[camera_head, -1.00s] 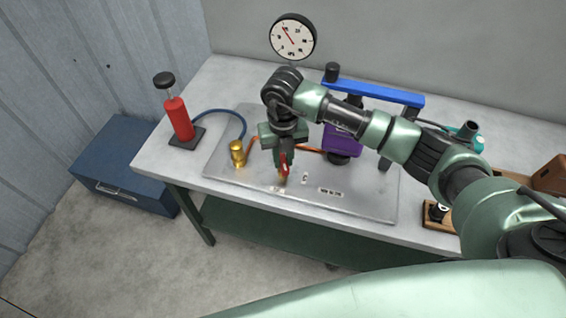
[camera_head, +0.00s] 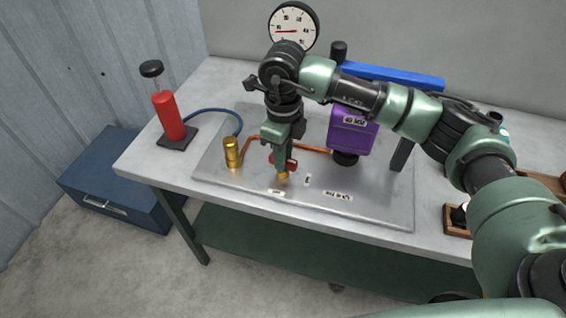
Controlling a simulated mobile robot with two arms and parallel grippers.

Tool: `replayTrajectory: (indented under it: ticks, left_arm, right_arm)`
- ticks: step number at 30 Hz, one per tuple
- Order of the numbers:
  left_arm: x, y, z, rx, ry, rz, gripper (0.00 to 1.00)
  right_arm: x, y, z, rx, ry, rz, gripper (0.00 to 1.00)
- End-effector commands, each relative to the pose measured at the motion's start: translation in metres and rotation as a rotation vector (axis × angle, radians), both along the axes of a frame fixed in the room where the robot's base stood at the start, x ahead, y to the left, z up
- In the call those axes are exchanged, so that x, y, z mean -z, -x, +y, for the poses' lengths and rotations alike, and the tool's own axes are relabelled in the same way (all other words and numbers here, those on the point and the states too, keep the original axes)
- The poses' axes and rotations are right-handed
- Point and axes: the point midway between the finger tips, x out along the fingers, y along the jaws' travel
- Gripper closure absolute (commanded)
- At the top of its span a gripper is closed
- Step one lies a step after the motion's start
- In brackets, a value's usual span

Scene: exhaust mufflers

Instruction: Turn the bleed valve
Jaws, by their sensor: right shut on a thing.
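The bleed valve has a red handle (camera_head: 291,164) and a small brass body (camera_head: 283,178) at the front of the grey metal plate (camera_head: 375,205). My right gripper (camera_head: 281,163) points down over the valve and is shut on the red handle, with its fingers hiding part of it. A copper pipe (camera_head: 315,149) runs behind the gripper, near a brass cylinder (camera_head: 232,153). The round pressure gauge (camera_head: 293,25) stands at the back, its red needle pointing left. My left gripper is out of view.
A red hand pump (camera_head: 168,115) with a blue hose stands at the left of the table (camera_head: 140,163). A blue chest (camera_head: 115,185) is on the floor.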

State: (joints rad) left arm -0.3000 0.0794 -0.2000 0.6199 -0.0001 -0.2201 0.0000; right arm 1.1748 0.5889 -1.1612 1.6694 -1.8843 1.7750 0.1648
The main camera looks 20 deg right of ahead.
Motion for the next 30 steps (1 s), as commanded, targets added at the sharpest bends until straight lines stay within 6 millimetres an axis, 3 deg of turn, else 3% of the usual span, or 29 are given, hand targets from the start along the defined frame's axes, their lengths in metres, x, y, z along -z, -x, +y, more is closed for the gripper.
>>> replayTrajectory:
  ticks: [9,27,28,30]
  left_arm:
    - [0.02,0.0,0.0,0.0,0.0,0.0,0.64]
    - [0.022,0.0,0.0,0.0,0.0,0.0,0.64]
    - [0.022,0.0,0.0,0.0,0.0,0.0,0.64]
    - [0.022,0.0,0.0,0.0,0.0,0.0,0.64]
  right_arm:
    - [0.0,-0.001,0.0,-0.14,-0.002,-0.005,1.0]
    - [-0.002,-0.001,0.0,-0.178,-0.002,-0.005,1.0]
    - [-0.002,-0.001,0.0,-0.178,-0.002,-0.005,0.75]
    - [-0.002,-0.001,0.0,-0.178,-0.002,-0.005,0.58]
